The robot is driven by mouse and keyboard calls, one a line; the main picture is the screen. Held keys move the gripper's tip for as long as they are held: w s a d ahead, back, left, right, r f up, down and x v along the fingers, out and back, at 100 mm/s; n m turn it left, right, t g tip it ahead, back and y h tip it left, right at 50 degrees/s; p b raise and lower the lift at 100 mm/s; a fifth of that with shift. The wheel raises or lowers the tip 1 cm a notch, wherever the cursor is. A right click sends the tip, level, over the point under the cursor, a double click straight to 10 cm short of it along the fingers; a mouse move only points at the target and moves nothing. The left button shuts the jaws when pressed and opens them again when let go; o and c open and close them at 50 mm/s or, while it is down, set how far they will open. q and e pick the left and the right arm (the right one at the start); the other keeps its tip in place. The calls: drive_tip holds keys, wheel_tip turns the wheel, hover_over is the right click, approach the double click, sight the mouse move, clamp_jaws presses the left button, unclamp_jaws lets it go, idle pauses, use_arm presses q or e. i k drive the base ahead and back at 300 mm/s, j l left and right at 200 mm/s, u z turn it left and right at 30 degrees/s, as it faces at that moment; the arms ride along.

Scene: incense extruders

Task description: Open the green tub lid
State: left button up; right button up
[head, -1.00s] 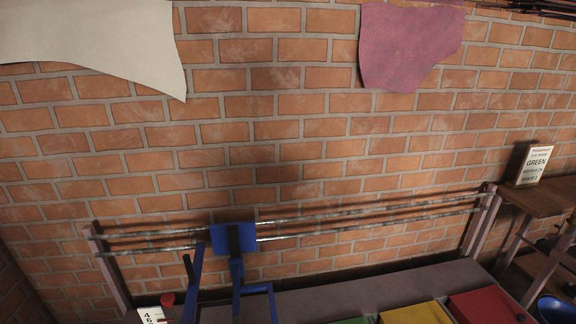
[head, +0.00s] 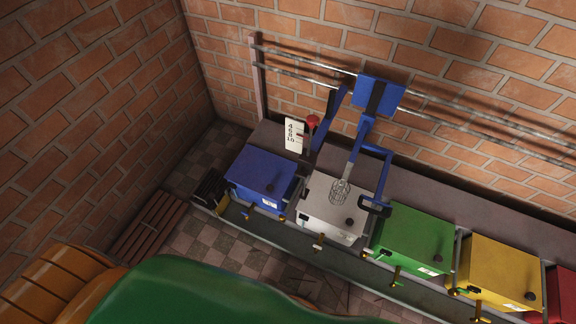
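The green tub (head: 411,244) stands in a row of coloured tubs along the brick wall, right of centre in the head view. Its green lid lies flat and closed on top, with a dark round knob (head: 438,259) near its front right corner. A small brass tap and a white label show on its front. The dark handle of a blue jointed arm hangs by the lid's left edge; I cannot tell if they touch. Neither of my grippers is in view.
A white tub (head: 325,220), with a wire whisk (head: 340,191) over it, and a blue tub (head: 262,178) stand left of the green one. A yellow tub (head: 497,270) stands to its right. The blue jointed arm (head: 366,131) hangs from wall rails. Chequered floor (head: 212,238) shows in front.

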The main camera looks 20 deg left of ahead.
sight(425, 239)
drive_tip(key=z, duration=1.25)
